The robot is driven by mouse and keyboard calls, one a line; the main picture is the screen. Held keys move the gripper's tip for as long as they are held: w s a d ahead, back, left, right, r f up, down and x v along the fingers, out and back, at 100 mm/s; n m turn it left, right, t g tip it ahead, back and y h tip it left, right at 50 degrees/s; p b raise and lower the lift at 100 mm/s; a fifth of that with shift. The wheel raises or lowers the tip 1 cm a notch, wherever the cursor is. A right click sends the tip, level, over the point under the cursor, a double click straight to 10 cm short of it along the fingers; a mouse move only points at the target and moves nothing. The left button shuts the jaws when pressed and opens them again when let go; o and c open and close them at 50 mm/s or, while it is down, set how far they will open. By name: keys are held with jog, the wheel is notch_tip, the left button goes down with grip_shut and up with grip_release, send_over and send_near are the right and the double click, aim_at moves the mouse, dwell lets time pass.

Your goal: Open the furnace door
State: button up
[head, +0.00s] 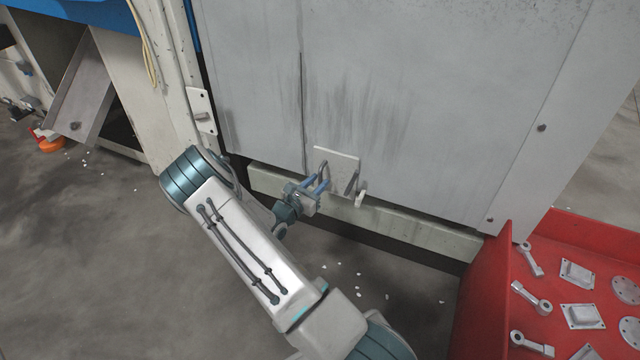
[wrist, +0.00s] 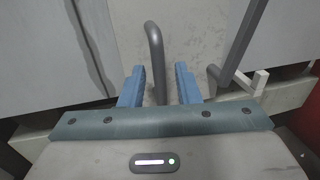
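The furnace door (head: 410,90) is a large grey, streaked metal panel that fills the upper middle of the head view. A pale plate (head: 345,160) sits low on it. A round grey bar handle (wrist: 154,40) stands out from the plate in the wrist view. My gripper (head: 317,183) is at the handle, low on the door. In the wrist view its blue fingers (wrist: 160,85) are spread, one on each side of the handle bar, with a visible gap on both sides. The door lies flush in its front; a vertical seam runs above the handle.
A second grey bar (wrist: 240,45) with a white end piece (wrist: 250,82) is right of the handle. A red bin (head: 485,290) with several cast parts stands at the lower right. A pale beam (head: 420,232) runs below the door. The floor (head: 90,270) at left is mostly clear.

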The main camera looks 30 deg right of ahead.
jog(key=shift+x, duration=1.1)
grip_shut()
jog(key=shift+a, duration=0.1)
jog(key=shift+m+g, duration=0.3)
